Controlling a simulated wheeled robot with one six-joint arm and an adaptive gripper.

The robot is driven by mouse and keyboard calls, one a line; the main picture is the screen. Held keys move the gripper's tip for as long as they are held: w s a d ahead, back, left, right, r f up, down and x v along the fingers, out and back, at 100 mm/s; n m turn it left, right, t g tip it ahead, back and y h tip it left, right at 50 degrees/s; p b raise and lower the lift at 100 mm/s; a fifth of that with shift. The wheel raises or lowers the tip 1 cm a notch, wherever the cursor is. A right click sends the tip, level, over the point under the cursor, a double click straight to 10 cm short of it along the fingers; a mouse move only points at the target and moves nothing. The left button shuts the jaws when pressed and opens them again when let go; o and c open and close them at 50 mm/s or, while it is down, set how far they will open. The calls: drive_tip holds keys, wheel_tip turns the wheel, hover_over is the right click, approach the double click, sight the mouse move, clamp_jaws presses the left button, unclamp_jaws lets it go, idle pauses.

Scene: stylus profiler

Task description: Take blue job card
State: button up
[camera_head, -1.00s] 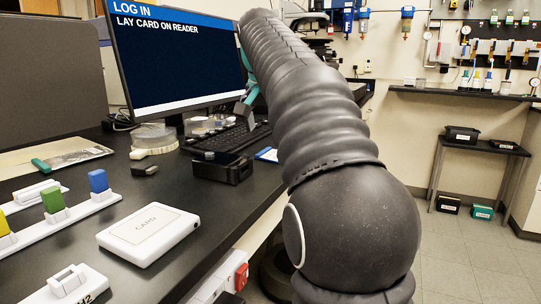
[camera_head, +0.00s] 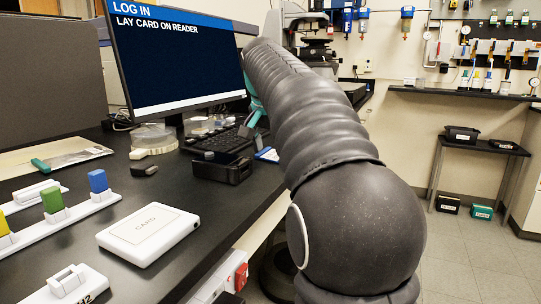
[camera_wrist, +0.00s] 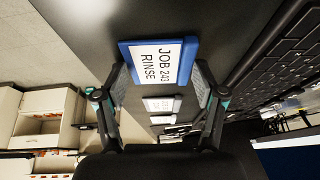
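A blue job card (camera_wrist: 160,62) with a white label reading "JOB 243 RINSE" shows between the two fingers in the wrist view. My gripper (camera_wrist: 160,82) is open, its fingers spread to either side of the card; whether they touch its edges I cannot tell. In the head view a blue-edged card (camera_head: 267,155) lies on the dark desk near its edge. My gripper (camera_head: 250,128) shows there only in part, over the keyboard side, mostly hidden by my arm.
More white-labelled cards (camera_wrist: 160,104) lie beyond in the wrist view. The keyboard (camera_head: 222,140), a black box (camera_head: 222,168) and the monitor (camera_head: 180,55) stand close to the gripper. A white card reader (camera_head: 148,234) and a rack of coloured pieces (camera_head: 75,212) are nearer on the desk.

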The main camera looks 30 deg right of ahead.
sight(274, 156)
idle(0.3)
drive_tip(key=shift+r, duration=0.55)
wheel_tip(274, 156, up, 3)
drive_tip(key=shift+d+r, duration=0.15)
drive_tip(key=s+d+r, duration=0.1)
drive_tip(key=d+r, duration=0.1)
drive_tip(key=d, duration=0.1)
drive_tip(key=s+d+r, duration=0.2)
drive_tip(key=d, duration=0.2)
drive_tip(key=s+d+r, duration=0.1)
drive_tip(key=d+r, duration=0.1)
drive_tip(key=d, duration=0.1)
drive_tip(key=shift+s+d+r, duration=0.25)
drive_tip(key=shift+o, duration=1.2)
drive_tip(key=c, duration=1.1)
